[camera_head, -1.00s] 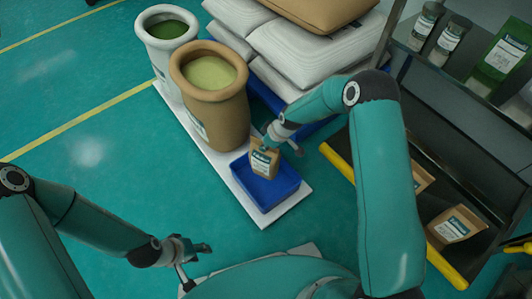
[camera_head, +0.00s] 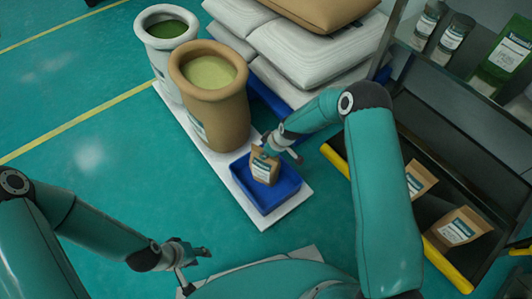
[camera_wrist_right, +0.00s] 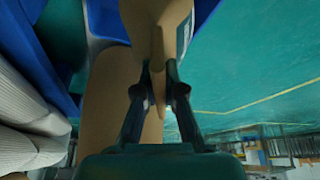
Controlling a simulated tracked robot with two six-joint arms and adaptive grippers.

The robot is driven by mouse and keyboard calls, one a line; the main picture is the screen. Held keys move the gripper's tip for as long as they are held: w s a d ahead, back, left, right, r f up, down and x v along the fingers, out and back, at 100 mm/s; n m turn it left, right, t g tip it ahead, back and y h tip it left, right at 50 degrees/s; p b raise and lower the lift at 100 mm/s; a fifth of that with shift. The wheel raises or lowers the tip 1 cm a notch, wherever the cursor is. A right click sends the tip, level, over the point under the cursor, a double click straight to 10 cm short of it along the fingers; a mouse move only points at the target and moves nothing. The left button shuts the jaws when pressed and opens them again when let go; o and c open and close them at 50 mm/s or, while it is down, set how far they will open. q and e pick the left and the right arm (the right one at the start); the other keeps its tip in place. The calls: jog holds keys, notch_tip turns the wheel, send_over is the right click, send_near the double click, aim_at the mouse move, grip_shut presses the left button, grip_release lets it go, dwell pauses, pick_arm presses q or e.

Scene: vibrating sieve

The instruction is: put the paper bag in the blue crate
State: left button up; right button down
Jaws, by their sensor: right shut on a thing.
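The paper bag (camera_head: 264,169) is small and brown with a white and green label. It is upright, slightly tilted, with its lower part within the outline of the blue crate (camera_head: 274,207). I cannot tell whether it touches the crate floor. My right gripper (camera_head: 279,148) is shut on the bag's top at the crate's back edge. In the right wrist view the fingers (camera_wrist_right: 157,88) pinch the bag's brown top fold (camera_wrist_right: 157,45). My left gripper (camera_head: 194,268) is open and empty over the floor at the lower left, far from the crate.
The crate stands on a white board (camera_head: 232,184), with a brown drum (camera_head: 213,105) and a white drum (camera_head: 163,60) behind it. White sacks (camera_head: 300,45) are stacked at the back. More paper bags (camera_head: 458,230) lie on a dark shelf with a yellow edge at right.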

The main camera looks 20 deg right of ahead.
jog(key=shift+f, duration=0.2)
jog(key=c, duration=1.3)
grip_release()
jog(key=shift+r, duration=0.1)
jog(key=shift+r+p, duration=0.5)
jog(key=p+v, duration=0.3)
jog(key=v, duration=0.8)
jog(key=shift+s+d+r, duration=0.1)
jog(key=shift+r, duration=0.15)
jog(key=s+a+f+m+g, duration=0.1)
jog(key=s+a+f+m, duration=0.1)
jog(key=s, duration=0.6)
jog(key=s+a+f+m, duration=0.2)
jog(key=s+m, duration=0.3)
jog(key=s, duration=0.3)
jog(key=s+a+f+m+g+y, duration=0.1)
jog(key=s+a+f+m, duration=0.1)
jog(key=s, duration=0.6)
jog(key=shift+s+a+f+m+g, duration=0.1)
jog(key=shift+s+a+m+g, duration=0.25)
jog(key=shift+a+m, duration=0.4)
